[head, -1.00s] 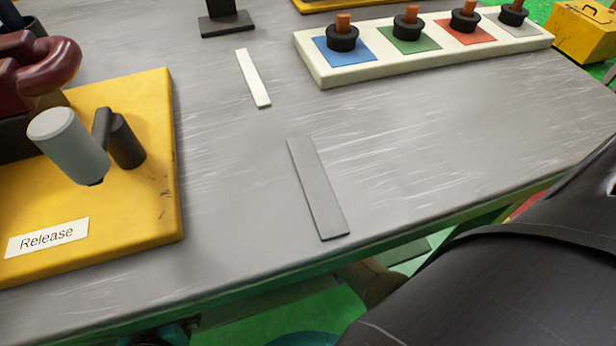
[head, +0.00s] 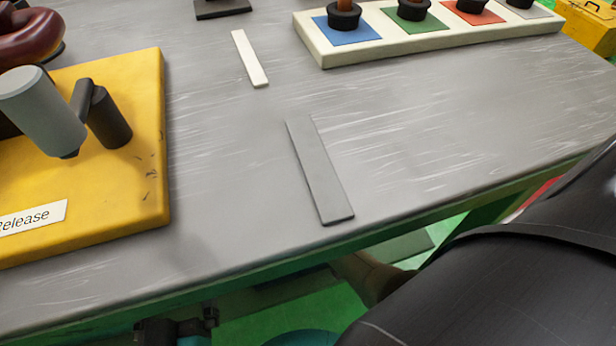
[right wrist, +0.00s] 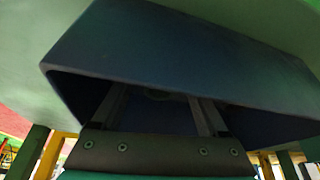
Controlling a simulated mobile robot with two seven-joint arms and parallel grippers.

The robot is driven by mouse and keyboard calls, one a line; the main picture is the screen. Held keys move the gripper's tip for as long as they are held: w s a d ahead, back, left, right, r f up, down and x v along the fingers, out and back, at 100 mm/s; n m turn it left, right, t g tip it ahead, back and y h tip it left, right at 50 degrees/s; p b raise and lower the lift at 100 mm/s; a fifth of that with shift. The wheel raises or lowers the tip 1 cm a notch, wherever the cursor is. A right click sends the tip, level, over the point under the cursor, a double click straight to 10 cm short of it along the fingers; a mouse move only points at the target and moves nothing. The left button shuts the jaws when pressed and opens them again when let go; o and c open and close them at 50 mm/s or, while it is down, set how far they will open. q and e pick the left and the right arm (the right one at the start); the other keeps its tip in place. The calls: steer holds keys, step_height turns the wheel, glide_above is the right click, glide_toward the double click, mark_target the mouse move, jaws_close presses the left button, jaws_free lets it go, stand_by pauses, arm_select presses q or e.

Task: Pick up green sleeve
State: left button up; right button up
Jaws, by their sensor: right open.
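I cannot make out a green sleeve in either view. My left gripper is not in view.
The grey table has a long grey strip (head: 320,170) and a white strip (head: 249,58). A yellow base (head: 140,185) with a grey cylinder (head: 40,108) and a "Release" label stands at left. The white board (head: 345,58) also has blue and red squares. The table's middle right is bare.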

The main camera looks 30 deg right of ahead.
jaws_close()
stand_by(0.6)
